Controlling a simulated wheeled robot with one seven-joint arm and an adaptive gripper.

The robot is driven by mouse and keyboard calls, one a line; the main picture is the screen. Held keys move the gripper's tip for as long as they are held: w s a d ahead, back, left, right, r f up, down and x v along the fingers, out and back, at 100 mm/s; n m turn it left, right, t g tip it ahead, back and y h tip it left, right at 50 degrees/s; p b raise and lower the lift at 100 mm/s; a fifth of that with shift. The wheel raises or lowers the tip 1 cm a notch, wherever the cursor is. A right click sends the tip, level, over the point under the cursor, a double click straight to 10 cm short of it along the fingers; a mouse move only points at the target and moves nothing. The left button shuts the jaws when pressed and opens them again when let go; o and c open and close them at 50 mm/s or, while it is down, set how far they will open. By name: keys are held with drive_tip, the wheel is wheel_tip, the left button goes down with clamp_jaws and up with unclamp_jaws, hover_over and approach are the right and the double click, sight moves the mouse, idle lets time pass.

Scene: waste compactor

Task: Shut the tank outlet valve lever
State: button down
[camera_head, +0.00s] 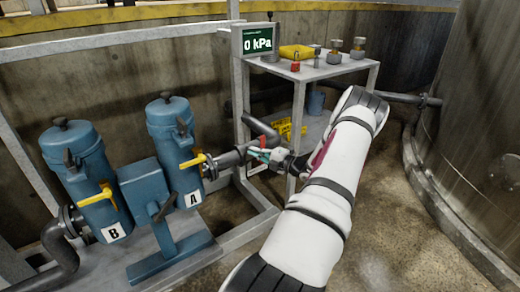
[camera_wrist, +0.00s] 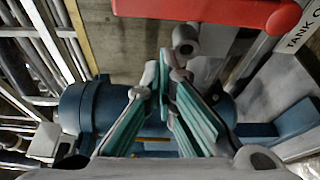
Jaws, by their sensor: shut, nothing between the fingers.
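The red valve lever (camera_wrist: 225,11) lies across the top of the wrist view, with a grey round stub (camera_wrist: 187,40) below it. A white label reading "TANK O…" (camera_wrist: 301,30) is beside it, cut off by the frame edge. In the head view a small red part, likely the lever (camera_head: 263,142), shows just by my gripper (camera_head: 259,154). My gripper, with green finger pads, also shows in the wrist view (camera_wrist: 165,76). Its tips are together and empty, below the lever in the picture; I cannot tell whether they touch anything.
Blue filter vessels A (camera_head: 177,145) and B (camera_head: 88,185) with yellow handles stand at left. A metal shelf (camera_head: 335,72) holds small items, beside a display reading 0 kPa (camera_head: 258,40). A large tank (camera_head: 470,130) stands at right. Pipe (camera_head: 232,157) runs near my gripper.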

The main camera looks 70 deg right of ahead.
drive_tip(key=a+p+v, duration=0.1)
drive_tip(key=p+v, duration=0.1)
drive_tip(key=v, duration=0.7)
drive_tip(key=shift+s, duration=0.2)
drive_tip(key=shift+a+f, duration=0.1)
drive_tip(key=shift+a, duration=0.05)
